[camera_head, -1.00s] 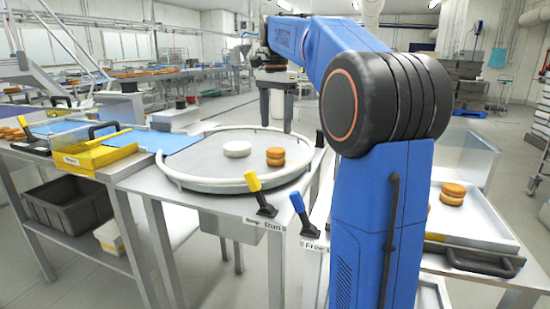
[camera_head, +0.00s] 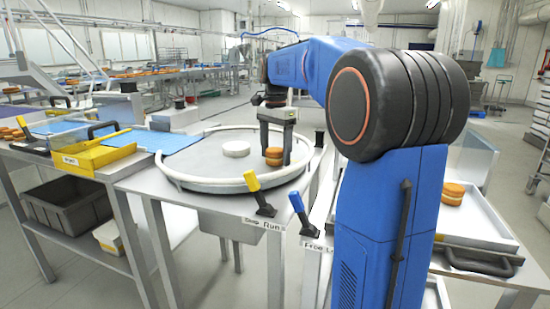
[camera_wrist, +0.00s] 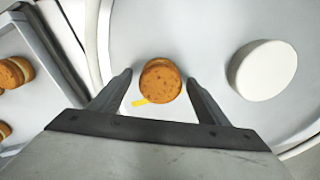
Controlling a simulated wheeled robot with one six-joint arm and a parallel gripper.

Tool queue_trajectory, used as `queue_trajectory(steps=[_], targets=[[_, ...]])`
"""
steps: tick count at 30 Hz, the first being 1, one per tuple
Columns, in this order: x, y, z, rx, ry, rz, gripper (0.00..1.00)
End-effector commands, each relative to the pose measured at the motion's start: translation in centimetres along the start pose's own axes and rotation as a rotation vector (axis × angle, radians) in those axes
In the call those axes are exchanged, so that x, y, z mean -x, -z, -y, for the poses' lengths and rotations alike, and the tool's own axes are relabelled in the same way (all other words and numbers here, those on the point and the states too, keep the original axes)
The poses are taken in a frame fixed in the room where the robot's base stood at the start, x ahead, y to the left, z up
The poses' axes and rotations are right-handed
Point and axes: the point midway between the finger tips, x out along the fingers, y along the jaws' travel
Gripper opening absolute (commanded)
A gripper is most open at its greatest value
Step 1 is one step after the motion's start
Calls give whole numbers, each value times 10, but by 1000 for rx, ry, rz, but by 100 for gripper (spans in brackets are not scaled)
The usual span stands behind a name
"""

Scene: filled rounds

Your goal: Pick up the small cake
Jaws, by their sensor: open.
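The small cake (camera_head: 273,157) is a round, orange-brown filled cake standing on the grey round turntable (camera_head: 205,172), near its right side. It also shows in the wrist view (camera_wrist: 160,80), between the two finger tips. My gripper (camera_head: 275,150) is open and points down over the cake, with one finger on each side of it. In the wrist view my gripper (camera_wrist: 158,88) shows a gap between each finger and the cake.
A white round disc (camera_head: 236,148) lies on the turntable left of the cake. A pale raised rail rims the turntable. Yellow (camera_head: 252,182) and blue (camera_head: 297,203) levers stand at the front. A white tray (camera_head: 480,225) with more cakes is at the right.

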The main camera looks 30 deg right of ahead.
Motion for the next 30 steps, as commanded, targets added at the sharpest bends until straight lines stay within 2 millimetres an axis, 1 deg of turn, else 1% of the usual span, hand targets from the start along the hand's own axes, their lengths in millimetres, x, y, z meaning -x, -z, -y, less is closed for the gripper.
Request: queue_trajectory(steps=[5, 8, 9, 18, 22, 26, 30], targets=[[0, 0, 0, 0, 0, 0, 70], [0, 0, 0, 0, 0, 0, 48], [0, 0, 0, 0, 0, 0, 39], [0, 0, 0, 0, 0, 0, 38], [6, 0, 0, 0, 1, 0, 38], [24, 0, 1, 0, 2, -1, 38], [50, 0, 1, 0, 2, -1, 38]])
